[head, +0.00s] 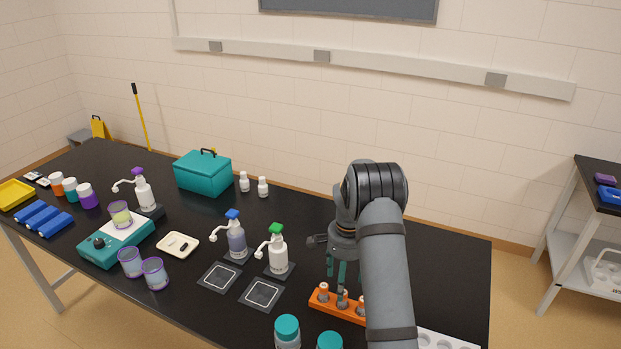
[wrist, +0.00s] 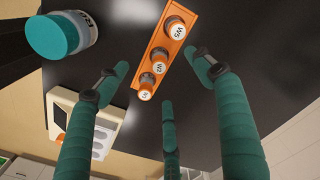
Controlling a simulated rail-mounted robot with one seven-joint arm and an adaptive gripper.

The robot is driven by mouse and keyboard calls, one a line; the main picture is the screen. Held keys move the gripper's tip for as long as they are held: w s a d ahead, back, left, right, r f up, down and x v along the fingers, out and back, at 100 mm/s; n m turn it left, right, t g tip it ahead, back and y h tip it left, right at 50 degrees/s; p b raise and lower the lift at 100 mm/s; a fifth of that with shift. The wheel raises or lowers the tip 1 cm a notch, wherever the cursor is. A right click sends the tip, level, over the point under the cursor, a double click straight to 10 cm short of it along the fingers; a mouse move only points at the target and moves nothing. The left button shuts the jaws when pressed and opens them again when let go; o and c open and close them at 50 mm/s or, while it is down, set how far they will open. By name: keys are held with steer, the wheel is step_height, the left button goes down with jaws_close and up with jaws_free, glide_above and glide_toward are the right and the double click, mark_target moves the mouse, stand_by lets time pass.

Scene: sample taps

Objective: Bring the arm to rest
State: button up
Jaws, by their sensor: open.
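My gripper (head: 342,272) hangs from my grey arm over the right part of the black table, above an orange rack (head: 331,309). The orange rack in the wrist view (wrist: 163,40) holds small orange vials with white labelled tops. The rack lies beyond the fingertips, apart from them as far as I can tell. My forearm hides the rack's right end in the head view.
Two pump bottles, white with green top (head: 278,252) and purple-grey with blue top (head: 236,240), stand left of my gripper. Teal-capped jars (head: 287,331) stand at the front. A white rack (head: 445,341) lies right of my forearm. The table's back right (head: 445,245) is clear.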

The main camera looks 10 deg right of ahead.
step_height(320, 180, down, 6)
steer(key=b, duration=0.3)
steer(key=shift+f, duration=0.2)
steer(key=shift+r, duration=0.1)
